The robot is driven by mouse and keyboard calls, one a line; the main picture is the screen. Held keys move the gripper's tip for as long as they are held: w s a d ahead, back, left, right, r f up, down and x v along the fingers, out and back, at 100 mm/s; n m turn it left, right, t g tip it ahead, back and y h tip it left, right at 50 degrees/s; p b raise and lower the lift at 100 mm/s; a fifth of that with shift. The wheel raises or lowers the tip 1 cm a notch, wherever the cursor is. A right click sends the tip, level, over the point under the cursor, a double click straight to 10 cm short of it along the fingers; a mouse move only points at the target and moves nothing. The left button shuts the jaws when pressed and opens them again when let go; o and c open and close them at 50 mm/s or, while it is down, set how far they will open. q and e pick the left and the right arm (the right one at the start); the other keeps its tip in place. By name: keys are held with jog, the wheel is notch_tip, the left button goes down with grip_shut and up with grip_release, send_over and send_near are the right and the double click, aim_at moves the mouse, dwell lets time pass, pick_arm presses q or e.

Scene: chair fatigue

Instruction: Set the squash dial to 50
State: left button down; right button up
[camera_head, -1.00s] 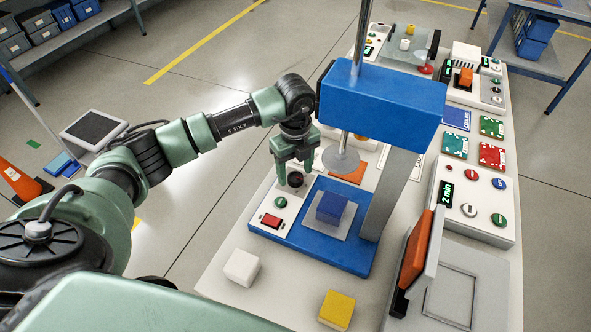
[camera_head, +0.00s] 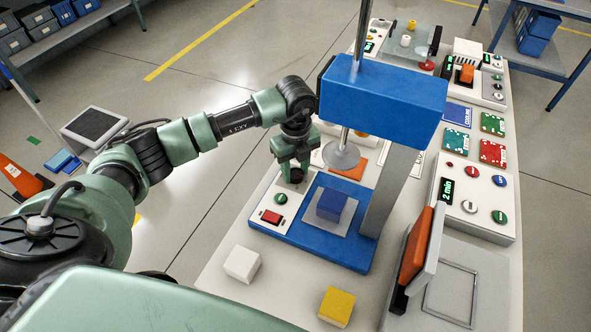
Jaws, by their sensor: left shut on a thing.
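The squash machine (camera_head: 385,98) is a blue press with a round metal plunger (camera_head: 341,153) above a blue cube (camera_head: 331,204) on a grey plate. On the left of its base is a white control panel (camera_head: 262,228) with a red rocker switch (camera_head: 271,217), a green button (camera_head: 281,198) and a dark round dial (camera_head: 292,176). My left gripper (camera_head: 293,173) points down over the dial and is shut on it. The gripper hides part of the dial, and I cannot read its setting. My right gripper is not in view.
A white cube (camera_head: 242,263) and a yellow cube (camera_head: 337,307) lie on the table in front of the press. A grey hinged device with an orange pad (camera_head: 416,246) stands at the right, near a white timer box (camera_head: 475,200) reading "2 min". Coloured cards lie behind it.

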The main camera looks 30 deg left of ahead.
pick_arm(q)
jog(key=shift+f+m+b, duration=0.15)
jog(key=shift+m+b, duration=0.65)
jog(key=shift+m, duration=0.2)
jog(key=m+b, duration=0.3)
jog(key=m, duration=0.1)
jog(key=shift+w, duration=0.1)
jog(key=shift+m+b, duration=1.75)
jog(key=shift+m, duration=0.95)
jog(key=shift+r, duration=0.2)
jog(key=c, duration=0.9)
grip_release()
